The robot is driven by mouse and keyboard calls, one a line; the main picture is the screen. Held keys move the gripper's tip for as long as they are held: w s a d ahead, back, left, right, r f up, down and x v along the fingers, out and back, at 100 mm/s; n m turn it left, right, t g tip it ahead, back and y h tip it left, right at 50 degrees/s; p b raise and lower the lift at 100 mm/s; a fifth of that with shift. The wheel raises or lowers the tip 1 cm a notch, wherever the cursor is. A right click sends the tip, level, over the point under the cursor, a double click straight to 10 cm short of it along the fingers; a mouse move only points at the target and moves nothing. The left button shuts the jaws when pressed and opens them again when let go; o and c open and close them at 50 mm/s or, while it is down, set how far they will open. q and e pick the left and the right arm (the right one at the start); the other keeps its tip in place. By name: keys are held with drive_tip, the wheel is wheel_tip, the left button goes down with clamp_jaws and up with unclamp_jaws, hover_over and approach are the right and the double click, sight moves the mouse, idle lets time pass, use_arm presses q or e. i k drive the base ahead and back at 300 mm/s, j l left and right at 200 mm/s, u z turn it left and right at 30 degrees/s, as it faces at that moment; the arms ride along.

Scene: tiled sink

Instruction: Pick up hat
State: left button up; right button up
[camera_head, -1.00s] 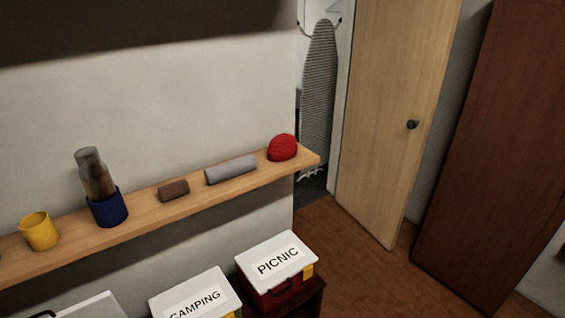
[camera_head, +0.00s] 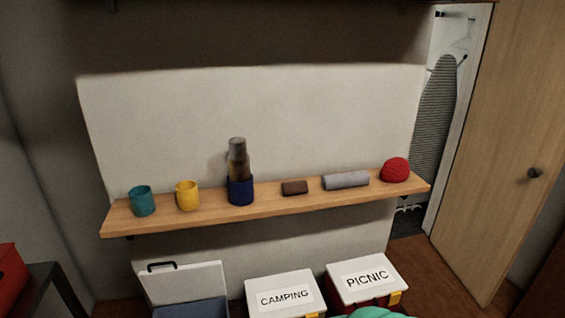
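The red knitted hat (camera_head: 395,170) sits at the right end of the wooden wall shelf (camera_head: 270,207). It is rounded and looks like a beanie. A grey roll (camera_head: 346,181) lies just left of it, apart from it. Neither of my grippers shows in the head view.
Below are boxes marked CAMPING (camera_head: 285,293) and PICNIC (camera_head: 366,277), and an open box (camera_head: 187,285). A wooden door (camera_head: 495,150) is at right.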

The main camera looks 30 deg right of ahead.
sight(396, 171)
drive_tip(key=l+u, duration=0.25)
drive_tip(key=l, duration=0.2)
drive_tip(key=l+u, duration=0.2)
drive_tip(key=l, duration=0.25)
drive_tip(key=k+l+u, duration=0.25)
drive_tip(key=l, duration=0.15)
drive_tip(key=l+u, duration=0.2)
drive_tip(key=l, duration=0.25)
drive_tip(key=k+l+u, duration=0.45)
drive_tip(key=l, duration=0.3)
drive_tip(key=i, duration=0.1)
